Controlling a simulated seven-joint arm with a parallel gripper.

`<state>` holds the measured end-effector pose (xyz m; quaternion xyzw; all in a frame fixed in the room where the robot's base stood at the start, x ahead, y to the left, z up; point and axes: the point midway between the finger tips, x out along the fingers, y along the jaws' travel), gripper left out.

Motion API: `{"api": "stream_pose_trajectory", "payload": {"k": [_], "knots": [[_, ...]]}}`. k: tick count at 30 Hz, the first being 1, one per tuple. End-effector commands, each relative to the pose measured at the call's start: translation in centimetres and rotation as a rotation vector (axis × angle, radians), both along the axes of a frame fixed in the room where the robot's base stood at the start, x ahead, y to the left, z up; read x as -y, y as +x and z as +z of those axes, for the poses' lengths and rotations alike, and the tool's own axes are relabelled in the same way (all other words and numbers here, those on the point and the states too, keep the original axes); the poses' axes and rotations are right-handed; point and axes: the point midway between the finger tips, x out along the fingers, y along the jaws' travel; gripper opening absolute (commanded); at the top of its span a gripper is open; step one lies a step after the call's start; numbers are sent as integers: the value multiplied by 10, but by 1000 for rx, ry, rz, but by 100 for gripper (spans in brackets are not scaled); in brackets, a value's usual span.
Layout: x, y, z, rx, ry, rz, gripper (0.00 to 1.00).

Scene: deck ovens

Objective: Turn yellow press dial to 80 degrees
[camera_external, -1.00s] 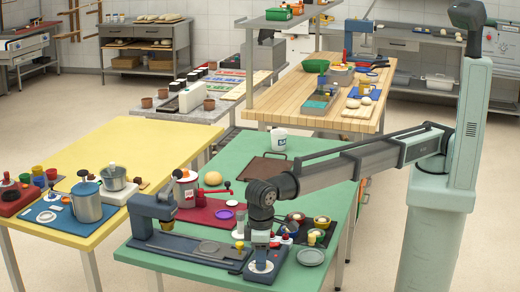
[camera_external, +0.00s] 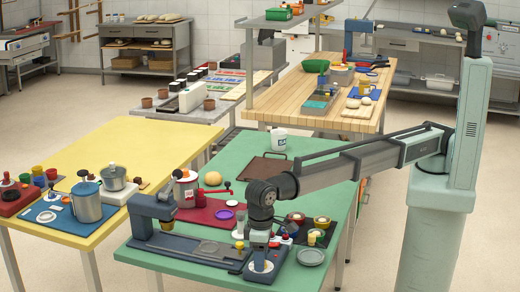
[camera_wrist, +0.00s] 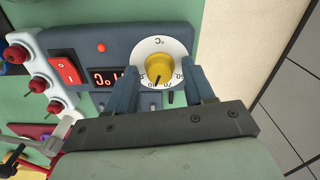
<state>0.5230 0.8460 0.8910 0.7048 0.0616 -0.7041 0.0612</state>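The yellow press dial (camera_wrist: 158,67) sits on a white round scale (camera_wrist: 166,44) on a dark blue-grey panel (camera_wrist: 120,45). Its dark pointer mark faces the bottom of the wrist view; the scale figures there are too small to read surely. A red digital display (camera_wrist: 106,78) is left of the dial. My gripper (camera_wrist: 160,78) is open, one finger at each side of the dial with visible gaps. In the external view my gripper (camera_external: 262,247) points down over the right end of the press base (camera_external: 190,247), where the white scale shows and the yellow knob is mostly hidden.
The press column (camera_external: 150,205) stands at the base's left end. A grey plate (camera_external: 311,256) and small bowls (camera_external: 316,236) are close to my gripper's right.

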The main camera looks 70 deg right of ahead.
Motion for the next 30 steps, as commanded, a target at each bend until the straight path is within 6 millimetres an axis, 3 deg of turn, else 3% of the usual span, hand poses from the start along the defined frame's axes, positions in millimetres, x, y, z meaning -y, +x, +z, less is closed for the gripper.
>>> {"api": "stream_pose_trajectory", "payload": {"k": [14, 30], "knots": [[0, 0, 9, -1, 0, 1, 61], [-1, 0, 105, 0, 0, 0, 61]]}}
